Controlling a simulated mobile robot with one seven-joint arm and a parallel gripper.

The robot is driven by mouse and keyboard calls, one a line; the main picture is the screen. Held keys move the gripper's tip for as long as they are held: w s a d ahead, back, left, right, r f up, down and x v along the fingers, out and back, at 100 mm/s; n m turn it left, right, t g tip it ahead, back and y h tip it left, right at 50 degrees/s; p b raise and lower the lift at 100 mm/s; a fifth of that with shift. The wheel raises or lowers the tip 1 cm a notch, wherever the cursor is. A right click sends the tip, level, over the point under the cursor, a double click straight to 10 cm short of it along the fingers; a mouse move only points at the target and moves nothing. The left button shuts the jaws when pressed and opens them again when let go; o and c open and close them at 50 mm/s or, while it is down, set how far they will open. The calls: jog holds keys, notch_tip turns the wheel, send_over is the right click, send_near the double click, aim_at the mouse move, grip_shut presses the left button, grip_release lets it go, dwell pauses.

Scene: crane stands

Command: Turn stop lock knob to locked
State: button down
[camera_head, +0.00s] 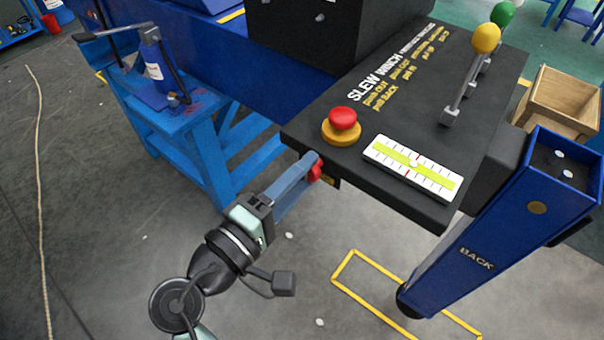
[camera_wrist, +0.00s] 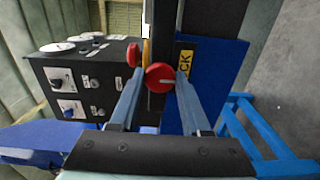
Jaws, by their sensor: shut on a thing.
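The stop lock knob (camera_wrist: 159,76) is a round red knob with a pale mark on its face. It sits on the end face of the dark control panel and also shows in the head view (camera_head: 316,172), partly covered by my fingers. My gripper (camera_head: 308,163) reaches it from the lower left. In the wrist view the two blue-grey fingers stand on either side of the knob, shut on it. A yellow label (camera_wrist: 185,63) beside the knob shows only the letters "CK"; the rest is hidden behind the right finger.
The panel top (camera_head: 400,120) carries a red mushroom button (camera_head: 343,119), a white level gauge (camera_head: 413,167) and levers with yellow (camera_head: 486,38) and green balls. A blue post (camera_head: 500,225) marked "BACK" stands right. A blue stand (camera_head: 195,135) is behind.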

jog(key=shift+c, duration=1.8)
grip_release()
jog(key=b+v, duration=0.2)
jog(key=v, duration=1.1)
jog(key=shift+b, duration=0.4)
